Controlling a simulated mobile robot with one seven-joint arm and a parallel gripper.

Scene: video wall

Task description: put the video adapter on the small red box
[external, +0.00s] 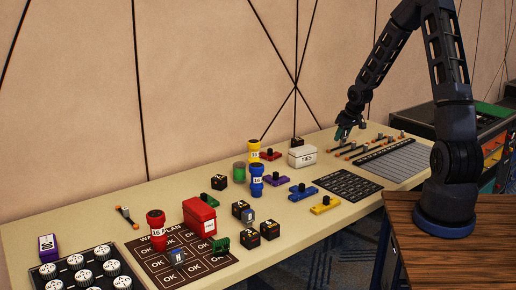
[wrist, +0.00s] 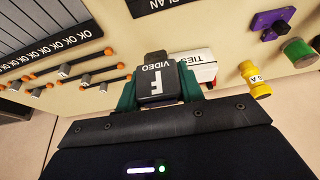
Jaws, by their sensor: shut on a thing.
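The video adapter (wrist: 157,80) is a dark block with white lettering "F VIDEO". My gripper (wrist: 158,92) is shut on it, with a green finger on each side. In the external view my gripper (external: 343,132) is above the far part of the table, beyond the white TIES box; the adapter is too small there to make out clearly. The small red box (external: 199,214) stands on the table left of centre, at the edge of a dark plan mat, with a white label on its front. It is well to the left of my gripper and does not show in the wrist view.
The white TIES box (external: 302,157) stands near my gripper. A red cylinder (external: 156,226) is left of the red box, with black cubes (external: 250,238) to its right. Orange-tipped cables (external: 376,147) lie on the right. Blue and yellow cylinders (external: 254,148) stand mid-table.

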